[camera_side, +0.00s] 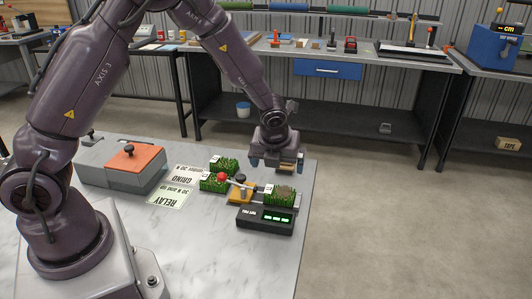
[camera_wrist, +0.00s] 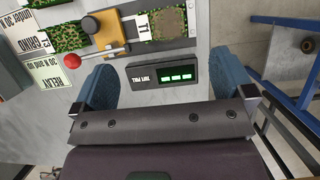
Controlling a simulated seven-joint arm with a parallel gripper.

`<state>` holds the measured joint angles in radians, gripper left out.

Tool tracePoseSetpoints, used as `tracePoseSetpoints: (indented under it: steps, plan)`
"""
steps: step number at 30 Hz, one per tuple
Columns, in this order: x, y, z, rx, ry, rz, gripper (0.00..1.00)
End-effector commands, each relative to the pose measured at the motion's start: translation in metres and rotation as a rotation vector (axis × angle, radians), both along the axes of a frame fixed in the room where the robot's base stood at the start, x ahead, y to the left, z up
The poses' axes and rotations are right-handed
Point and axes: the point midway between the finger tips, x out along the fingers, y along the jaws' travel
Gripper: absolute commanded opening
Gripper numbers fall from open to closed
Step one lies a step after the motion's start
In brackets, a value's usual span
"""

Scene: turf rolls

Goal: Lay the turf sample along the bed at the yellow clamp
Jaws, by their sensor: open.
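The yellow clamp (camera_side: 240,192) stands on the table with a red-knobbed lever (camera_wrist: 72,61); it also shows in the wrist view (camera_wrist: 106,34). A green turf sample with a brown patch and a T1 tag (camera_wrist: 168,24) lies just right of the clamp, seemingly on the grey bed (camera_wrist: 193,20); it also shows in the side view (camera_side: 281,196). Two other turf samples lie left of the clamp, one nearer (camera_side: 213,183) and one behind (camera_side: 224,164). My gripper (camera_side: 278,165) is open and empty above the table, its blue fingers spread wide around the display box in the wrist view (camera_wrist: 166,78).
A black display box (camera_side: 264,220) with green digits sits in front of the bed. Printed GRIND (camera_side: 187,178) and RELAY (camera_side: 171,197) cards lie to the left. Beyond them is a grey block with an orange top (camera_side: 135,158). The table's right edge is close by.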

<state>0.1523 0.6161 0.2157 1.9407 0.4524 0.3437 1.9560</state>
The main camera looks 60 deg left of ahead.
Motion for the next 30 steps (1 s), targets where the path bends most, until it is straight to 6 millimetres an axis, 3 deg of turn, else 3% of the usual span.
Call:
tracePoseSetpoints:
  steps: [5, 8, 11, 15, 21, 27, 30]
  plan:
    - [-0.003, -0.001, 0.011, -0.019, -0.019, 0.047, 1.0]
    - [-0.01, -0.004, 0.038, -0.082, -0.078, 0.197, 1.0]
    - [-0.028, -0.008, 0.079, -0.195, -0.166, 0.451, 1.0]
    - [-0.068, -0.017, 0.136, -0.391, -0.283, 0.865, 1.0]
    - [-0.138, -0.032, 0.193, -0.676, -0.393, 1.434, 1.0]
    - [-0.202, -0.047, 0.217, -0.908, -0.43, 1.902, 1.0]
    - [-0.221, -0.052, 0.22, -0.976, -0.429, 2.051, 1.0]
